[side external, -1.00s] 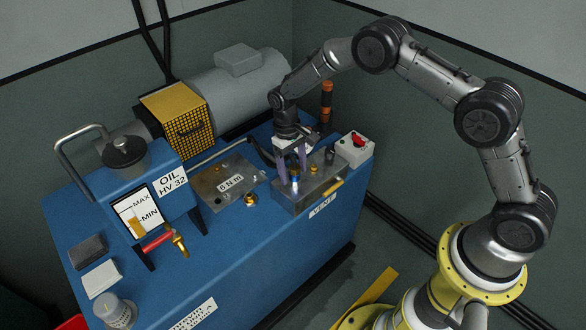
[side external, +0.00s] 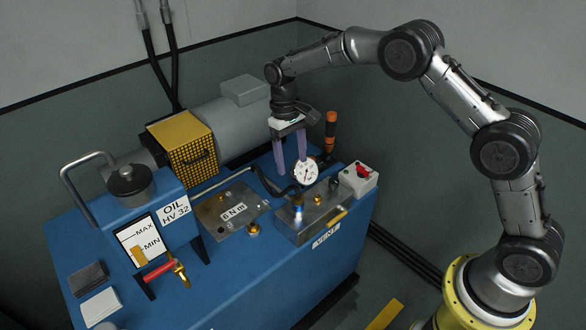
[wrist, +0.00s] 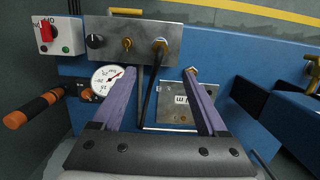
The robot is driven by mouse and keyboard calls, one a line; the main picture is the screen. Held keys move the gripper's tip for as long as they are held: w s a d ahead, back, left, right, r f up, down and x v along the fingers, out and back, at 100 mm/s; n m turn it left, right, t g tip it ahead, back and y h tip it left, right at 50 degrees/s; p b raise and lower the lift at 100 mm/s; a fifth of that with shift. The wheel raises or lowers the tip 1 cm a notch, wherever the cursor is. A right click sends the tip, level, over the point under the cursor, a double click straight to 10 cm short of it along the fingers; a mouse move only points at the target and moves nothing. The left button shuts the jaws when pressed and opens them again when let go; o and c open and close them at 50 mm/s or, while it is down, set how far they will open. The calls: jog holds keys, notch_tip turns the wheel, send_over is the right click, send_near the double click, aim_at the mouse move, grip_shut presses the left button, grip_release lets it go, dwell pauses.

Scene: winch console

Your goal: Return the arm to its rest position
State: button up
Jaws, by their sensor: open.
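My gripper (side external: 291,165) hangs fingers down above the blue console (side external: 235,275), behind the steel valve block (side external: 312,215). Its two purple fingers are apart, with nothing held between them. In the wrist view my gripper (wrist: 160,70) shows both fingers spread. A round white gauge (side external: 306,173) stands beside the fingers in the side view; it also shows just left of the left finger in the wrist view (wrist: 106,78). The lower part of the gauge is partly hidden in the side view.
A control box with a red switch (side external: 361,171) and an orange-handled lever (side external: 331,130) stand close by on the right. A steel plate marked 6 N m (side external: 227,213), a yellow mesh guard (side external: 180,143) and an oil tank (side external: 146,193) lie to the left. Space above is clear.

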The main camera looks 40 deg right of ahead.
jog(key=shift+r, duration=0.1)
jog(key=s+d+r+t, duration=0.1)
jog(key=s+r+t, duration=0.1)
jog(key=r, duration=0.7)
jog(key=s+d+r+t, duration=0.1)
jog(key=s+r, duration=0.2)
jog(key=r, duration=0.6)
jog(key=s+d+r+t, duration=0.25)
jog(key=s+r, duration=0.45)
jog(key=s, duration=0.5)
jog(key=s+f+t, duration=0.1)
jog(key=s+f, duration=0.3)
jog(key=s, duration=0.4)
jog(key=s+f+t, duration=0.1)
jog(key=s+f, duration=0.2)
jog(key=s, duration=0.6)
jog(key=shift+d+f, duration=0.25)
jog(key=shift+f, duration=0.15)
jog(key=shift+s, duration=0.1)
